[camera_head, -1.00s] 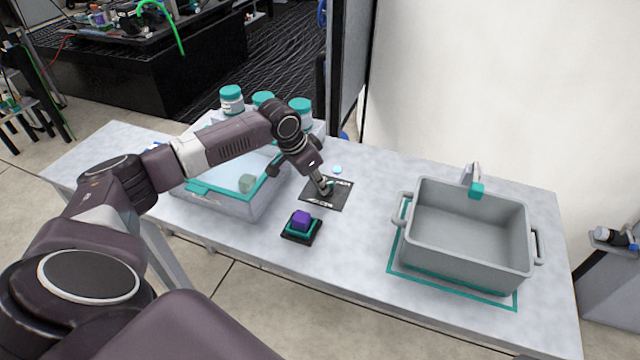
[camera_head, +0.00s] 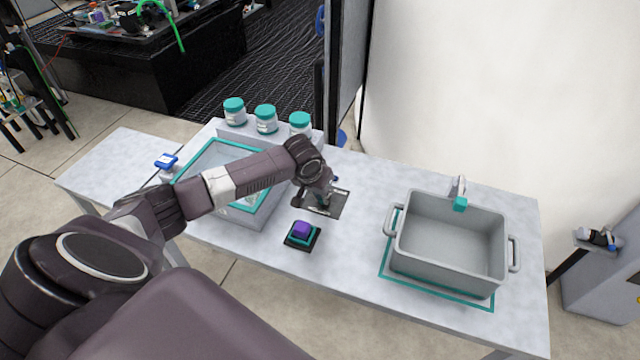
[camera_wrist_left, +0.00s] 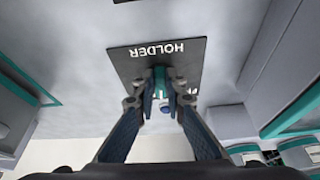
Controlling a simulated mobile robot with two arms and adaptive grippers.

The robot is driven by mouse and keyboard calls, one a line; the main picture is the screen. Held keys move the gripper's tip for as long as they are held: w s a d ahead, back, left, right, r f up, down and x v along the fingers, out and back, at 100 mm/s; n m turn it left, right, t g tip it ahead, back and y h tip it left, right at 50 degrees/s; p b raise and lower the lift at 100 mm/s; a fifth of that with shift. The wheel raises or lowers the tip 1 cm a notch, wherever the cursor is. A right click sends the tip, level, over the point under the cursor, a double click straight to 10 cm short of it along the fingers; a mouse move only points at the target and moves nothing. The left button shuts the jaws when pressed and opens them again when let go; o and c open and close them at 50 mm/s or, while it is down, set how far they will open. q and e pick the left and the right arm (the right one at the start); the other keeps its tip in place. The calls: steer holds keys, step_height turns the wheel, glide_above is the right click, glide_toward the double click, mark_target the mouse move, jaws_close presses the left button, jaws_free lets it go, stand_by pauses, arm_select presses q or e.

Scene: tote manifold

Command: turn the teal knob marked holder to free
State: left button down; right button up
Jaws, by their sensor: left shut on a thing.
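A dark plate (camera_head: 341,207) lies on the table between the clear teal-rimmed box and the grey tote. In the left wrist view the plate (camera_wrist_left: 124,64) carries the white word HOLDER, seen upside down. The teal knob (camera_wrist_left: 159,76) stands on this plate between my fingers. My left gripper (camera_wrist_left: 161,100) is shut on the knob; in the head view the gripper (camera_head: 322,205) points down at the plate and mostly hides the knob. The knob's pointer and other markings are largely hidden. My right gripper is not in view.
A purple block (camera_head: 302,228) sits on a black and teal base just in front. The teal-rimmed box (camera_head: 262,207) stands left, with jars (camera_head: 265,119) behind it. The grey tote (camera_head: 405,262) stands right, near a teal-tipped fixture (camera_head: 460,202). Bare table lies between plate and tote.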

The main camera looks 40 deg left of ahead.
arm_select(q)
steer(key=n+p, duration=0.2)
steer(key=d+n+y+p, duration=0.1)
steer(key=shift+r+n+p, duration=0.2)
steer(key=shift+n+p, duration=0.15)
steer(key=shift+n, duration=0.05)
steer(key=shift+w+f+n+g+y+p, duration=0.1)
steer(key=shift+w+n+g+y+p, duration=0.1)
steer(key=shift+n+g+y+p, duration=0.65)
steer(key=shift+d+n, duration=0.1)
steer(key=shift+n, duration=0.95)
steer(key=shift+w+f+n, duration=0.1)
steer(key=shift+n, duration=0.2)
steer(key=c, duration=2)
jaws_free()
steer(key=v, duration=1.2)
